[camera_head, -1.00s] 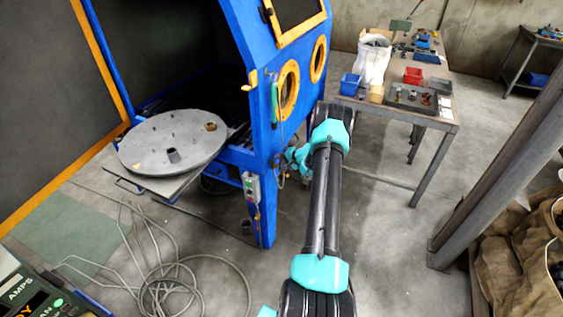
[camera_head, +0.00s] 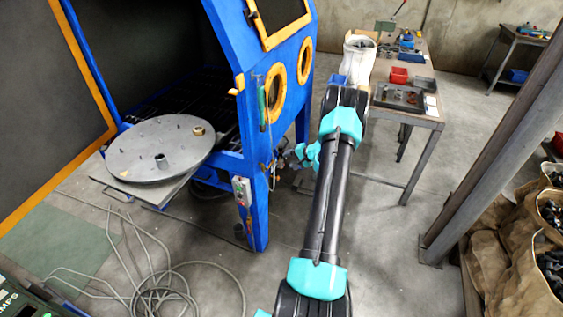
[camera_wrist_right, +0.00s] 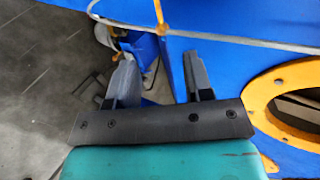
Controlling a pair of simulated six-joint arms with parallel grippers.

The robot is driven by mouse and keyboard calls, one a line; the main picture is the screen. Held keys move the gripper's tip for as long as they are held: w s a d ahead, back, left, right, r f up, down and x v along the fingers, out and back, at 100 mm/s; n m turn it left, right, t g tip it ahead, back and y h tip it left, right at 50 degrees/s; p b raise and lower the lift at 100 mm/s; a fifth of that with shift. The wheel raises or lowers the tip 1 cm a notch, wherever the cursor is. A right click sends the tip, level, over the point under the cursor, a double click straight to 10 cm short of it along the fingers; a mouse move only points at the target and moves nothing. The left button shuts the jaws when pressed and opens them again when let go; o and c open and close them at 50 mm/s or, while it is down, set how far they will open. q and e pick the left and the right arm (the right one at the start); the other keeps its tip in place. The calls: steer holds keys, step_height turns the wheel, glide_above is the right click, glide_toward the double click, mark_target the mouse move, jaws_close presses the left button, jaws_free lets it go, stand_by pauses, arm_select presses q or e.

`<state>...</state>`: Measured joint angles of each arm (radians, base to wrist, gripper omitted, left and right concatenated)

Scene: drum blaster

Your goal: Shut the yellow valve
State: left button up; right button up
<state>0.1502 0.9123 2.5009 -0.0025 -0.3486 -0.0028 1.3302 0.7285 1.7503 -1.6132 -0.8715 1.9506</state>
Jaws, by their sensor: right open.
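A yellow lever with a round hub (camera_wrist_right: 161,27), which looks like the yellow valve, shows at the top of the right wrist view against the blue cabinet. Its hub lies ahead of the gap between my fingers. My right gripper (camera_wrist_right: 161,82) is open, with nothing between its fingertips that I can see it touching. In the head view my right gripper (camera_head: 290,160) is small and partly hidden at the cabinet's front corner, near thin hoses. The valve is too small to make out there. My left gripper is not in view.
The blue cabinet (camera_head: 257,212) has yellow-ringed ports (camera_head: 275,88). A pale hose (camera_wrist_right: 225,40) crosses its face. A grey round turntable (camera_head: 135,155) stands out at the left. Cables (camera_head: 160,298) lie on the floor. A workbench (camera_head: 425,122) stands behind my right arm.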

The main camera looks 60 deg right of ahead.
steer(key=v, duration=0.5)
steer(key=shift+s+r, duration=0.2)
steer(key=shift+s, duration=0.15)
steer(key=w+a+f+n+g+y, duration=0.1)
steer(key=w+a+f+n, duration=0.1)
steer(key=w+a+f, duration=0.5)
steer(key=w+a+f+n, duration=0.1)
steer(key=w+a+f, duration=0.2)
steer(key=w+a, duration=0.65)
steer(key=a+f+n+g+y, duration=0.1)
steer(key=a+f+n, duration=0.15)
steer(key=a, duration=0.65)
steer(key=a+f+n+g, duration=0.1)
steer(key=a+f+g, duration=0.15)
steer(key=a, duration=0.65)
steer(key=s+a+f+n+g+y, duration=0.15)
steer(key=s+a, duration=0.25)
steer(key=a, duration=0.4)
steer(key=s+a+n+g, duration=0.3)
steer(key=s+a, duration=0.2)
steer(key=a, duration=0.3)
steer(key=s+a+n+g, duration=0.2)
steer(key=s+a+n, duration=0.15)
steer(key=a, duration=0.45)
steer(key=w+a+r+n, duration=0.1)
steer(key=w+a+r, duration=0.2)
steer(key=r, duration=0.1)
steer(key=shift+w+r+t, duration=0.15)
steer(key=shift+w+t, duration=0.1)
steer(key=shift+t, duration=0.05)
